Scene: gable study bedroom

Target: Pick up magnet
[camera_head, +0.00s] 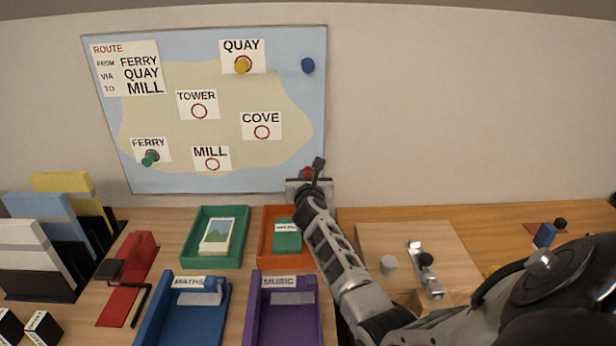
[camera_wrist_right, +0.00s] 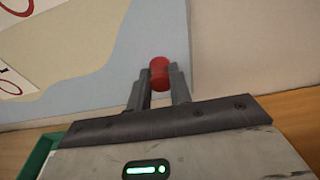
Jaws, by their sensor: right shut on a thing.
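A red magnet (camera_wrist_right: 159,73) sits between the fingertips of my right gripper (camera_wrist_right: 160,85), which is shut on it, in the right wrist view. In the head view the red magnet (camera_head: 307,172) shows just above my right gripper (camera_head: 308,181), at the lower right of the map board (camera_head: 290,100). I cannot tell whether it still touches the board. A yellow magnet (camera_head: 242,66) is at QUAY, a green magnet (camera_head: 149,159) at FERRY, and a blue magnet (camera_head: 307,65) at the board's upper right. The MILL ring (camera_head: 212,164) is bare. My left gripper is out of view.
Below the board stand a green tray (camera_head: 243,262), an orange tray (camera_head: 265,213), a blue MATHS tray (camera_head: 222,320) and a purple MUSIC tray (camera_head: 252,310). Upright folders (camera_head: 40,232) and a red stapler-like tool (camera_head: 140,250) are at left. The wall right of the board is clear.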

